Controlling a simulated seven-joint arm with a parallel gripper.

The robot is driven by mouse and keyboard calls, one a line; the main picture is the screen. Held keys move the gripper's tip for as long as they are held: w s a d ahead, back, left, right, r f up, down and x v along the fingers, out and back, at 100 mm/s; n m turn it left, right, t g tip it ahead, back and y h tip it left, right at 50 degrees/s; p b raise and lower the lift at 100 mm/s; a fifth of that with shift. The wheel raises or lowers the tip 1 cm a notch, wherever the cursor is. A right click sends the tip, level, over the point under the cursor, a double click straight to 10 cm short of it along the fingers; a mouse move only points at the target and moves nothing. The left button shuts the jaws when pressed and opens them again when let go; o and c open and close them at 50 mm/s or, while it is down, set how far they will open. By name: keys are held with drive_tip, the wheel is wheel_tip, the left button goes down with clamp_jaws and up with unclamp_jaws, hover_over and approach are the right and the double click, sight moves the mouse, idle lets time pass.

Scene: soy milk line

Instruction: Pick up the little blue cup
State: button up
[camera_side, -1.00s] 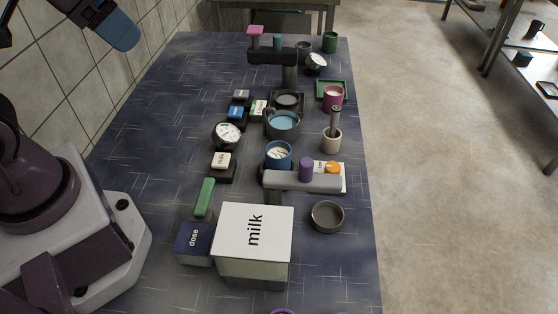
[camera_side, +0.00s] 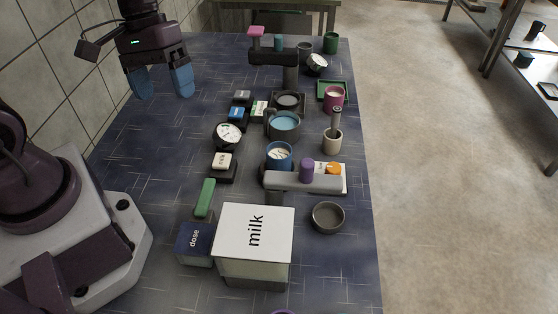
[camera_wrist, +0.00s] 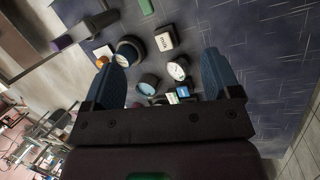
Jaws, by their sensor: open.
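The little blue cup (camera_side: 279,162) stands upright in the middle of the table in the side view, with pale contents showing inside. It is beside the grey dispenser arm (camera_side: 325,183) with a purple knob. In the wrist view the cup (camera_wrist: 138,45) shows left of centre, near the left finger. My gripper (camera_side: 161,83) is open and empty, pointing down over the table's far left part, well above and away from the cup. Its two blue fingers also show in the wrist view (camera_wrist: 167,58).
A pot of blue liquid (camera_side: 284,124) stands behind the cup. A dial gauge (camera_side: 227,133) and a milk button (camera_side: 222,161) are to its left. A large milk box (camera_side: 255,233) is in front, and a grey bowl (camera_side: 328,217) at front right. The table's left side is mostly clear.

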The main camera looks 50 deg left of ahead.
drive_tip(key=w+f+n+t+h, duration=0.1)
drive_tip(key=w+f+n+h, duration=0.1)
drive_tip(key=f+n+h, duration=0.1)
drive_tip(key=w+f+n+t+h, duration=0.1)
drive_tip(key=w+f+n+h, duration=0.1)
drive_tip(key=f+n, duration=0.4)
drive_tip(key=w+f+n+t+h, duration=0.1)
drive_tip(key=w+f+n+h, duration=0.2)
drive_tip(key=w+f+n, duration=0.1)
drive_tip(key=shift+d+f+n+t+h, duration=0.15)
drive_tip(key=shift+f+n+t+h, duration=0.15)
drive_tip(key=shift+f+n, duration=0.3)
drive_tip(key=w+n+t, duration=0.2)
drive_tip(key=w, duration=0.1)
approach(289, 158)
drive_tip(key=shift+t, duration=0.3)
drive_tip(key=x, duration=0.4)
drive_tip(key=f+x, duration=0.1)
drive_tip(key=x, duration=0.3)
drive_tip(key=c, duration=1.1)
